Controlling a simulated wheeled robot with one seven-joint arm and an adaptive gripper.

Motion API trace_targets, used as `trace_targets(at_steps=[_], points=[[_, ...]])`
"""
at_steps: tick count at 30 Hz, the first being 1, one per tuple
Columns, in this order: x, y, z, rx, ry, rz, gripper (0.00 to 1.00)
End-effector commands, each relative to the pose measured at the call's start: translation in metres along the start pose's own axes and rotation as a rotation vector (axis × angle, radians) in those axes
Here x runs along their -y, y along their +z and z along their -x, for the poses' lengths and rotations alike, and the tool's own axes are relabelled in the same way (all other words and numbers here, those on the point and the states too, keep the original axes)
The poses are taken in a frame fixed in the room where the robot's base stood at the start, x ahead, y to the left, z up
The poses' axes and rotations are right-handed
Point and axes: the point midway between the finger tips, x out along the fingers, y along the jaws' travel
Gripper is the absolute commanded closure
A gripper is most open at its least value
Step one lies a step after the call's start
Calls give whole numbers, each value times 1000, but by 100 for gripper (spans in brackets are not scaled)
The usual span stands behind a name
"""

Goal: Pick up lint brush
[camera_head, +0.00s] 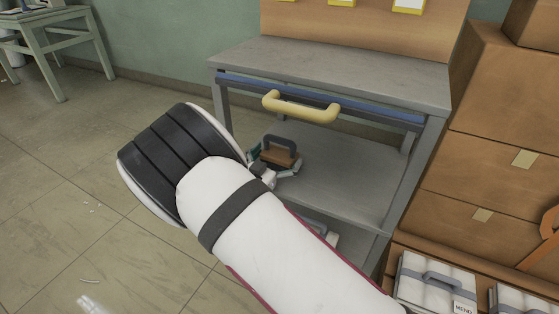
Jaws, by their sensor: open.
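A small brown block-shaped thing with a dark grey looped handle (279,151), which looks like the lint brush, shows at the middle shelf of the grey cart (335,186). My gripper (276,163) is open, with a finger seen on each side of the brown body. My white and black arm hides part of the gripper. I cannot tell whether the fingers touch the brush, or whether it rests on the shelf.
The cart's top (340,72) lies above the shelf, with a yellow handle (300,107) jutting out in front. Cardboard boxes (500,150) stack at the right. White wrapped bundles (436,285) lie low right. A green table (50,25) stands far left. The left floor is mostly clear.

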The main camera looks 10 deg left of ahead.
Motion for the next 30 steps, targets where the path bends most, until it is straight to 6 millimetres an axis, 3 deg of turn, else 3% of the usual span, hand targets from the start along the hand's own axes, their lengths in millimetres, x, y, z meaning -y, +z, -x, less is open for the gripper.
trace_targets(at_steps=[8,15,25,30], points=[[0,-1,-7,0,0,-1,0],[0,-1,-7,0,0,-1,48],[0,-2,-7,-1,0,-1,48],[0,-14,-7,-1,0,-3,48]])
